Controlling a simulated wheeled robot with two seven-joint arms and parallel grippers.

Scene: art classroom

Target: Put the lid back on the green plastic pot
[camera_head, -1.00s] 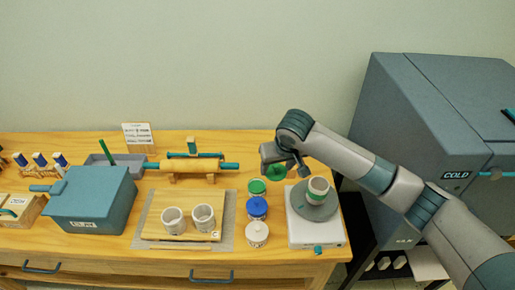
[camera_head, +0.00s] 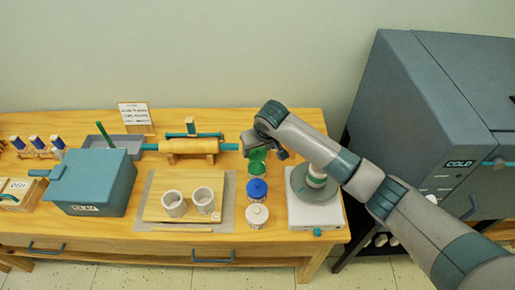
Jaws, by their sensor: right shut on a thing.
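The green plastic pot (camera_head: 257,168) stands at the back of a short row of small pots on the wooden table. My right gripper (camera_head: 264,149) is shut on the green lid (camera_head: 258,155), just above or behind the pot's top. I cannot tell whether the lid touches the pot. The gripper's fingers are small and partly hidden by the wrist. My left gripper is out of view.
A blue-lidded pot (camera_head: 257,190) and a white-lidded pot (camera_head: 257,215) stand in front of the green one. To the right is a turntable device (camera_head: 314,218) with a cup (camera_head: 316,176), beneath my forearm. Two white cups (camera_head: 174,204) stand on a board at left.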

